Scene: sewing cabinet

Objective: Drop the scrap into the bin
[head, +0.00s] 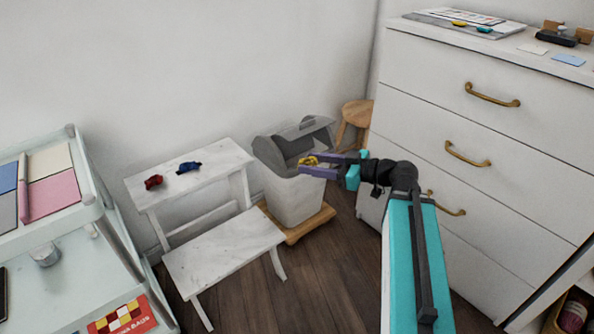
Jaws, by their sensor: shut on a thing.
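A small yellow scrap (308,161) is between the fingertips of my gripper (312,165). My gripper is shut on it and reaches in from the right. The bin (293,198) is grey-white with a darker grey top and a raised lid (304,128), and its opening faces up. The scrap shows in front of the bin's opening, near its right side. How high it is above the rim is hard to tell from this one view. The inside of the bin is mostly hidden.
The bin stands on a wooden base (312,226). A white step stool (222,250) to its left bears a red scrap (153,182) and a blue scrap (188,167). A white drawer cabinet (480,130) stands at right, a wooden stool (356,113) behind, a pale cart (95,270) at left.

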